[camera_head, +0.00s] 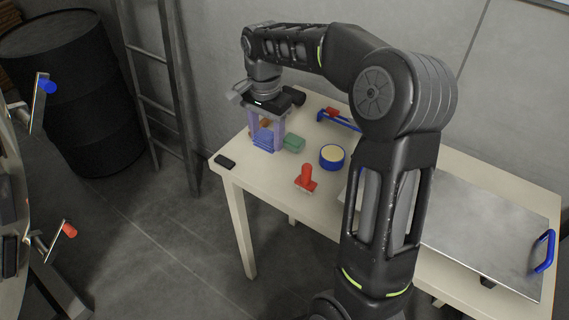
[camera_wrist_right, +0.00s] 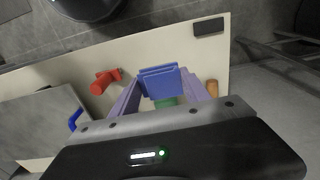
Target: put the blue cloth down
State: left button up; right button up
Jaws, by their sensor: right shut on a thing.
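The blue cloth (camera_head: 264,142), a small folded piece, is held between the pale purple fingers of my right gripper (camera_head: 266,132) over the left end of the cream table (camera_head: 236,172). In the right wrist view, the cloth (camera_wrist_right: 160,82) sits between the fingertips (camera_wrist_right: 158,90). The cloth is low, close to the tabletop; I cannot tell whether it touches it. My left gripper is not in view.
A green block (camera_head: 294,143) is right beside the gripper. A metal plate (camera_head: 485,225) covers the right. Bare tabletop lies in front of the cloth.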

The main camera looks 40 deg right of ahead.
jog(key=shift+s+d+r, duration=0.25)
jog(key=shift+s+r, duration=0.05)
jog(key=shift+f, duration=0.1)
send_over(271, 170)
jog(key=shift+a+f+p, duration=0.1)
jog(key=shift+f+p, duration=0.2)
jog(key=shift+f, duration=2.15)
jog(key=shift+f+p, duration=0.4)
jog(key=shift+f, duration=1.95)
